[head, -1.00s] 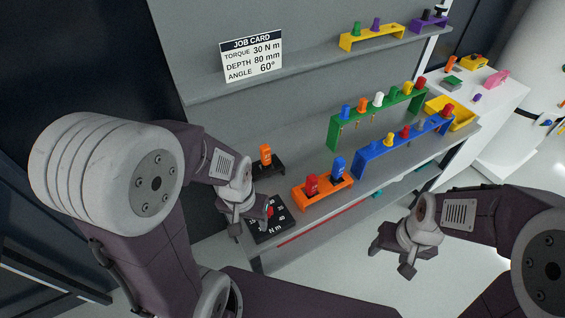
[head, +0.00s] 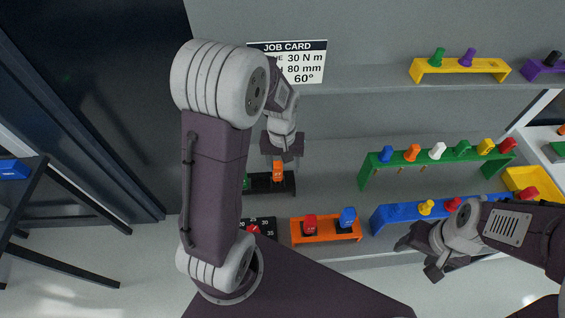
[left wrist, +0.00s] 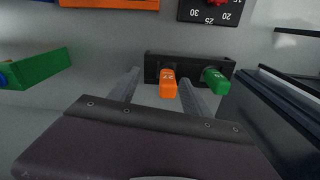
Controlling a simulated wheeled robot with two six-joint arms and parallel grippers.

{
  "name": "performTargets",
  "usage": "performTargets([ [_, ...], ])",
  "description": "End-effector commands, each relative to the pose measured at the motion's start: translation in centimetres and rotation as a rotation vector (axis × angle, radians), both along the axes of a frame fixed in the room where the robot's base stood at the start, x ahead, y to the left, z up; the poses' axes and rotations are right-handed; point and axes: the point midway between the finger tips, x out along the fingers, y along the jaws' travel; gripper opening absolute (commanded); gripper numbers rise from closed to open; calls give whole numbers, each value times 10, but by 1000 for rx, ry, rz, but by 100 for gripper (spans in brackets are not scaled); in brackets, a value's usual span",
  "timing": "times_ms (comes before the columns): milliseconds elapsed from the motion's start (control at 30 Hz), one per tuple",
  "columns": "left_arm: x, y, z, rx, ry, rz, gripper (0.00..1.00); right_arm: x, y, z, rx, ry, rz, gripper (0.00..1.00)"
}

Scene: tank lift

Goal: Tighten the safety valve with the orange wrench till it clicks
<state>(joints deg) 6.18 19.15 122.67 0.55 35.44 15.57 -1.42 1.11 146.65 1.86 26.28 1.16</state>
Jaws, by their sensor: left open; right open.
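The orange-handled tool (head: 277,169), which looks like the orange wrench, stands upright in a small black rack (head: 288,187). A green-handled tool (head: 246,182) stands beside it, partly hidden by my left arm. My left gripper (head: 284,156) is open just above the orange handle. In the left wrist view the orange handle (left wrist: 167,84) shows between the two spread fingers, and the green handle (left wrist: 215,82) is just right of them. I cannot tell if a finger touches either one. My right gripper (head: 420,257) is open and empty in front of the blue rack. I cannot make out the safety valve.
A black N m dial (head: 264,228) lies below the black rack, partly behind my left arm. An orange rack (head: 327,236) holds red and blue tools. Green (head: 372,166) and blue (head: 385,217) racks stand to the right. The job card (head: 312,66) is on the upper shelf.

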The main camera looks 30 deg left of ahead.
Motion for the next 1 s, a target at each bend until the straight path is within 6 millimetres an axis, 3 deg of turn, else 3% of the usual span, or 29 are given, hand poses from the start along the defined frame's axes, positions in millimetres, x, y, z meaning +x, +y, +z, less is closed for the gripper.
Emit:
performTargets([
  [100,17,17,-2,-1,25,79,56,0,0,10,0,0,0,60],
  [300,31,36,-11,-2,48,161,56,0,0,15,0,0,0,60],
  [433,32,37,-16,-2,51,166,56,0,0,16,0,1,0,60],
  [667,31,37,-48,-2,51,164,56,0,0,23,0,0,0,60],
  [833,32,36,-54,-2,50,163,56,0,0,25,0,0,0,60],
  [1000,33,35,-82,-3,55,162,56,0,0,38,0,0,0,60],
])
